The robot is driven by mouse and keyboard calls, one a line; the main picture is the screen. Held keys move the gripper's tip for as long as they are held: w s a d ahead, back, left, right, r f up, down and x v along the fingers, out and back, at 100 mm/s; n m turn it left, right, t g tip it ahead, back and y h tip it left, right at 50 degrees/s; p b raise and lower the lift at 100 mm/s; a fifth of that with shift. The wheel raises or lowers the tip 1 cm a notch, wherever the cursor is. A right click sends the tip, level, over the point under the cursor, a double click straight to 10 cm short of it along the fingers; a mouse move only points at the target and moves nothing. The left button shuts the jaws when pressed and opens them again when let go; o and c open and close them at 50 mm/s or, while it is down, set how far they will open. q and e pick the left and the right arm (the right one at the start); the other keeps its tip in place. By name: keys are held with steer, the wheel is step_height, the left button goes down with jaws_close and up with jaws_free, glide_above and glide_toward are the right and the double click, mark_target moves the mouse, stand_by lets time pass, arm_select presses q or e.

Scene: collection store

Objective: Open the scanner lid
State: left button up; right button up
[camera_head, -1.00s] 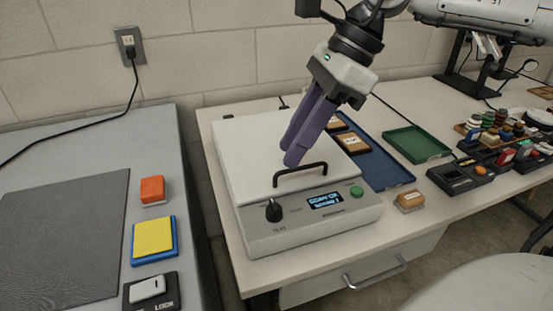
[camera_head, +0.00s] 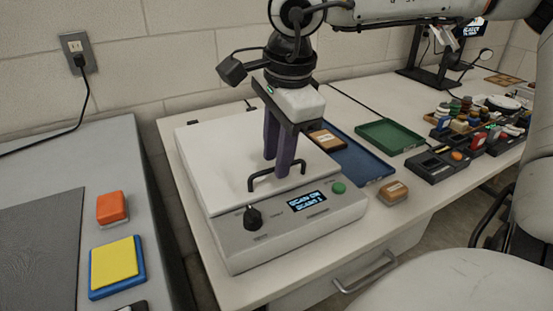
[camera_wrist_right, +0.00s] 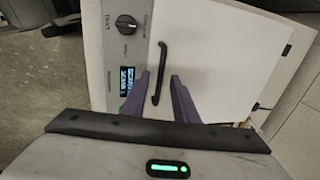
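The scanner (camera_head: 290,232) is a pale flat box on the white bench, with its white lid (camera_head: 215,150) closed. A black bar handle (camera_head: 258,184) stands at the lid's front edge. My right gripper (camera_head: 283,172) points down at the handle, its purple fingers apart. In the right wrist view the handle (camera_wrist_right: 160,72) lies between the two open fingertips of the right gripper (camera_wrist_right: 158,85); contact cannot be made out. A black knob (camera_head: 253,217), a lit display (camera_head: 307,201) and a green button (camera_head: 339,188) sit on the front panel. My left gripper is not in view.
A blue tray (camera_head: 372,170) with brown-topped boxes and a green tray (camera_head: 390,136) lie right of the scanner. A small brown block (camera_head: 393,193) sits near the bench front. A grey table (camera_head: 100,165) with orange and yellow items stands left, across a gap.

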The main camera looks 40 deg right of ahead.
steer(key=shift+w+f, duration=0.1)
steer(key=shift+f, duration=0.25)
jaws_close()
stand_by(1.2)
